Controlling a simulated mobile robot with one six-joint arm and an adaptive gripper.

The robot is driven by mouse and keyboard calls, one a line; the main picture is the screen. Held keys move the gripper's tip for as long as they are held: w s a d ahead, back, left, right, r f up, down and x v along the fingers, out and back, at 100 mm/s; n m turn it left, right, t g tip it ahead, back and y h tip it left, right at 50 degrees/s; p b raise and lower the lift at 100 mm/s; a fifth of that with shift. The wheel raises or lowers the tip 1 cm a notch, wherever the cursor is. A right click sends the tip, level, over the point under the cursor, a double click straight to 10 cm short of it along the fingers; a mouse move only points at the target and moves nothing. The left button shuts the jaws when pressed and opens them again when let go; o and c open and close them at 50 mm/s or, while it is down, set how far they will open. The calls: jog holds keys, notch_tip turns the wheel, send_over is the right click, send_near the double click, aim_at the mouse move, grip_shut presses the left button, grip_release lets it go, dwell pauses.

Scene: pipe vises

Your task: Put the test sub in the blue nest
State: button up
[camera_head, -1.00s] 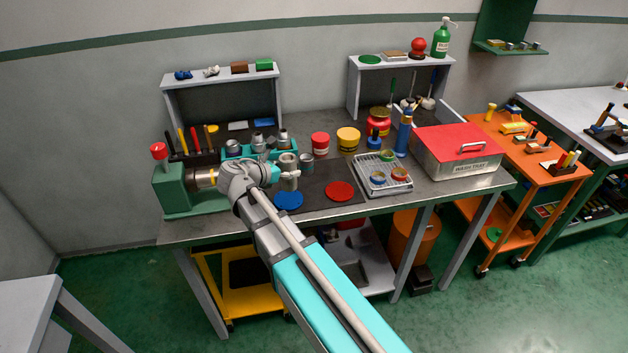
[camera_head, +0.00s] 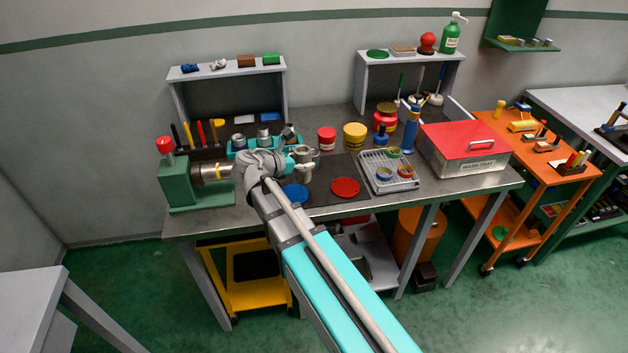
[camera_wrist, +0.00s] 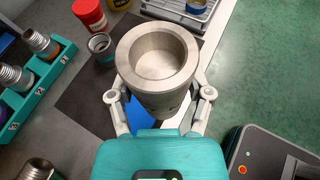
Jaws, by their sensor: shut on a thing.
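The test sub, which I take to be the thick-walled grey hollow cylinder (camera_head: 304,153), is upright in my gripper (camera_head: 301,169). In the wrist view the test sub (camera_wrist: 158,62) shows its open top, with the fingers of my gripper (camera_wrist: 159,97) shut on both sides of it. The blue nest, seen as a flat blue disc (camera_head: 295,194), lies on the dark mat, just below and in front of the test sub. Part of the blue nest (camera_wrist: 138,115) shows under the test sub in the wrist view; the rest is hidden. The test sub appears to be above the mat.
A red disc (camera_head: 345,187) lies on the mat (camera_head: 322,193) to the right. A small grey cup (camera_wrist: 101,45) stands behind, near a teal rack (camera_wrist: 43,92) of threaded fittings. A green vise (camera_head: 178,186) is at left; a wire tray (camera_head: 372,168) is at right.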

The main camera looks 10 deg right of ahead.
jog(key=shift+m+g, duration=0.4)
jog(key=d, duration=0.1)
jog(key=s+d, duration=0.1)
jog(key=d, duration=0.2)
jog(key=shift+s+d+r, duration=0.25)
jog(key=shift+d+r, duration=0.05)
jog(key=shift+d, duration=0.1)
jog(key=shift+w, duration=0.1)
jog(key=b, duration=0.9)
send_over(315, 180)
notch_tip(315, 180, down, 9)
jog(key=shift+s, duration=0.3)
jog(key=shift+a+f, duration=0.1)
jog(key=shift+f, duration=0.05)
jog(key=shift+w+f+b, duration=0.4)
jog(key=shift+f+b, duration=1.5)
